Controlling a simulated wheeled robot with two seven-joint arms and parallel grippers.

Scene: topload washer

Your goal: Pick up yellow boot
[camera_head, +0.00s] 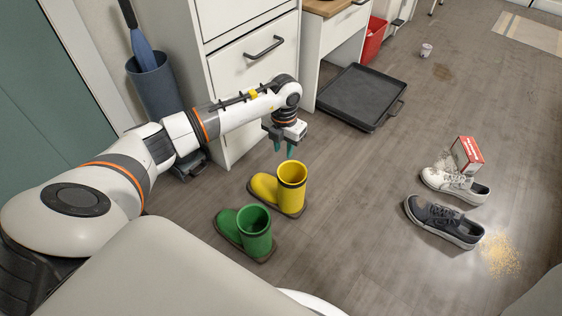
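The yellow boot (291,190) stands upright on the wooden floor near the middle of the head view, its toe pointing left and its dark-rimmed opening facing up. My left gripper (284,148) hangs above and just behind the boot's opening, pointing down. Its two teal fingertips are apart with nothing visible between them, and it does not appear to touch the boot. A green boot (254,232) stands to the front left of the yellow one. My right gripper is not in view.
A white drawer cabinet (254,75) stands close behind my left arm. A black tray (361,96) lies on the floor at the back. The floor between is clear.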

